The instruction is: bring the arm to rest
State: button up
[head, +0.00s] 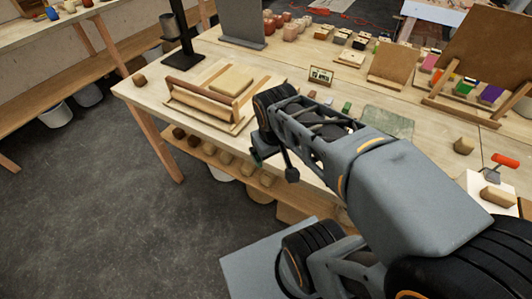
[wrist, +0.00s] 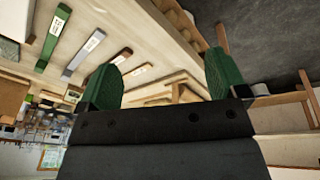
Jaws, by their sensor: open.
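My arm (head: 390,185) reaches from the lower right over the front edge of the wooden workbench (head: 135,92) in the head view. My gripper (head: 274,166) hangs at its far end, beside the front edge, partly hidden by the wrist. In the wrist view my gripper (wrist: 164,75) has its two green fingers spread wide apart. Nothing is held between them.
A wooden frame with a roller (head: 205,103) stands on the bench left of my wrist. Small blocks and a green mat (head: 388,122) lie behind my arm. A lower shelf (head: 225,160) holds several rounded pieces. The dark floor (head: 90,210) at left is open.

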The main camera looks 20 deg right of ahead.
jog(key=shift+s+a+r+m+t+y, duration=0.15)
jog(key=shift+a+m+t+y, duration=0.15)
jog(key=shift+a, duration=0.35)
jog(key=shift+s+a+r+m+t+y, duration=0.1)
jog(key=shift+s+a+m+t+y, duration=0.2)
jog(key=shift+a, duration=0.35)
jog(key=shift+w, duration=0.15)
